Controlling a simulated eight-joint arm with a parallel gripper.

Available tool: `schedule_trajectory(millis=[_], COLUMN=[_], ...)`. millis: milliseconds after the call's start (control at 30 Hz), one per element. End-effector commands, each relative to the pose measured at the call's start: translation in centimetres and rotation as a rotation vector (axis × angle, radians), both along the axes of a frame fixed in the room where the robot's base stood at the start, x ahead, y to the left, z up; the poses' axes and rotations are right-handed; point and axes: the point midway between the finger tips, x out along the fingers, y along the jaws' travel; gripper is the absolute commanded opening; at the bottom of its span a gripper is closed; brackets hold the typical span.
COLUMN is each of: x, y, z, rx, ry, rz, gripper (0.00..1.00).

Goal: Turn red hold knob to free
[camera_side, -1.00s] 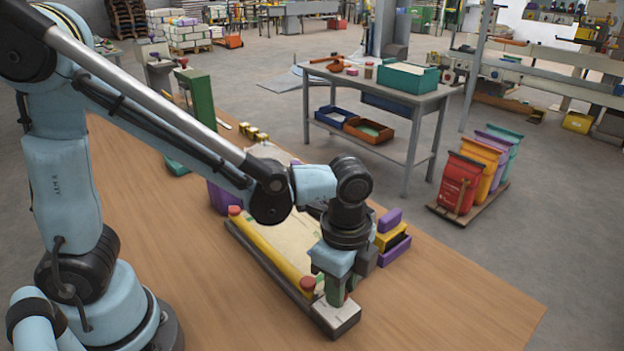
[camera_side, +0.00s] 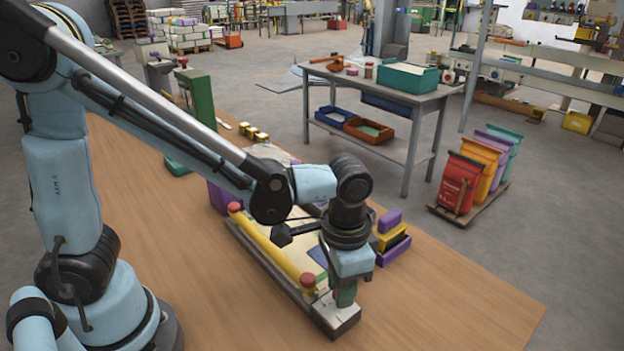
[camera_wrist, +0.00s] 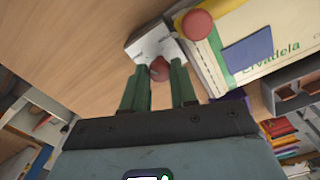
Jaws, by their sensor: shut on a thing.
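My gripper (camera_side: 346,297) points down at the near end of the sack holder, over a pale metal block (camera_side: 336,316). Its green fingers show in the wrist view (camera_wrist: 159,76), closed on the red hold knob (camera_wrist: 159,66) that sits on the block (camera_wrist: 146,42). A yellow bar (camera_side: 272,247) with a red cap at each end runs along the holder's side. A cream sack (camera_wrist: 280,38) with a blue patch and green lettering lies beside the bar; my arm partly covers it in the side view.
Purple and yellow blocks (camera_side: 391,238) stand just behind my gripper, on the wooden table (camera_side: 440,300). A green post (camera_side: 197,100) stands at the table's far left. The table is clear to the right and front.

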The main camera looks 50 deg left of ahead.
Motion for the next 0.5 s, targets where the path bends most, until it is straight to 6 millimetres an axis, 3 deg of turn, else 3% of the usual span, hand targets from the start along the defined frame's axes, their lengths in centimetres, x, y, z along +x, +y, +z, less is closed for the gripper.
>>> schedule_trajectory(millis=[500], x=[-0.02], y=[0.02], z=[0.05], rx=[0.002], ry=[0.002], rz=[0.237], gripper=[0.00])
